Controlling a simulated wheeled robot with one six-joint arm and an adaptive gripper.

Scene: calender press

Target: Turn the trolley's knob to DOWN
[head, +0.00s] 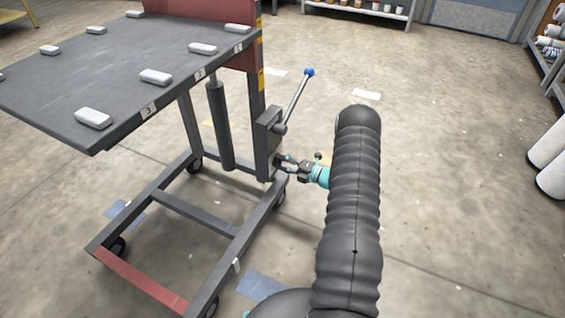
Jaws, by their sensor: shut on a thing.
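The trolley (150,192) stands at the left, with a dark table top on a wheeled frame. On its right upright is a dark control box (266,135). A grey lever (295,100) with a blue ball end rises from the box, tilted up to the right. My gripper (281,160) is at the lower part of the box, coming from the right. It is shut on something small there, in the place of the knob. The knob itself is mostly hidden by the fingers, and its marks and setting cannot be read.
Pale grey blocks (94,118) lie on the table top. A dark cylinder (220,125) stands under it. White rolls (550,160) are at the far right, and a shelf (360,10) is at the back. The floor right of the trolley is mostly clear.

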